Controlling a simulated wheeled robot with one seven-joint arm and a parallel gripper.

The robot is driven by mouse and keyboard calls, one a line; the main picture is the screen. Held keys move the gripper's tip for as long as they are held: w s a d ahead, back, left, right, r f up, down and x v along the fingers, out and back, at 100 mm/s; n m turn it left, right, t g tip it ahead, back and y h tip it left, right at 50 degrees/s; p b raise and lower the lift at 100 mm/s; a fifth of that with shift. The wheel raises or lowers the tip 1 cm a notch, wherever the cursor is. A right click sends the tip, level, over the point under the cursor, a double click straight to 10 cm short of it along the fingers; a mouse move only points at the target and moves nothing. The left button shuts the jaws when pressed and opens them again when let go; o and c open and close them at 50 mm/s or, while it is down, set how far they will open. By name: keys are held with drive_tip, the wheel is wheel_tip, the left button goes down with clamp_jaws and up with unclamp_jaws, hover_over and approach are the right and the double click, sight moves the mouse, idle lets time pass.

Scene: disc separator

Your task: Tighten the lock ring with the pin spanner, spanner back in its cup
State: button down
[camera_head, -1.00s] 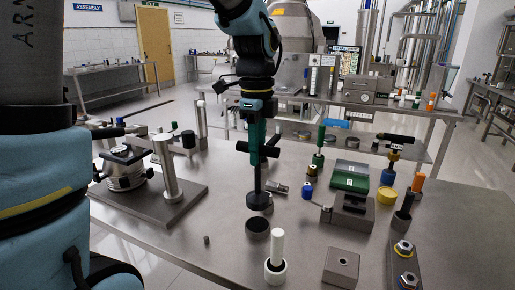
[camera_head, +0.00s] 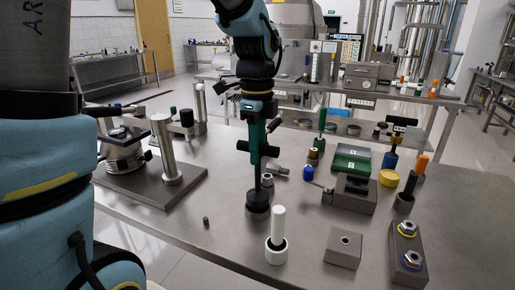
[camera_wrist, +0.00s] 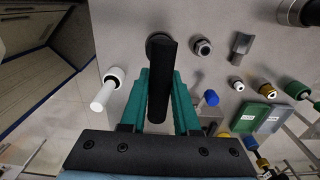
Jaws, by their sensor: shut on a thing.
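My gripper (camera_head: 257,142) points straight down, its green fingers shut on the black pin spanner (camera_head: 257,178). In the wrist view the spanner (camera_wrist: 160,85) stands between the two fingers. Its wide lower end meets the dark round cup (camera_head: 257,212) on the bench; I cannot tell how deep it sits. In the wrist view the cup is mostly hidden behind the spanner. The disc separator (camera_head: 122,155) stands on a dark plate at the left, with a metal post beside it. The lock ring on its top is too small to make out clearly.
A white cup with a white rod (camera_head: 277,240) stands just in front of the dark cup. A square grey block (camera_head: 343,248) and a plate with nuts (camera_head: 407,255) are at the right front. Green trays (camera_head: 352,158) and upright tools stand behind.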

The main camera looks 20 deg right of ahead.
drive_tip(key=shift+f+b, duration=0.45)
drive_tip(key=shift+f, duration=0.5)
idle(0.5)
drive_tip(key=shift+f+b, duration=0.5)
drive_tip(key=shift+f, duration=0.25)
drive_tip(key=c, duration=0.6)
unclamp_jaws()
drive_tip(key=shift+o, duration=0.2)
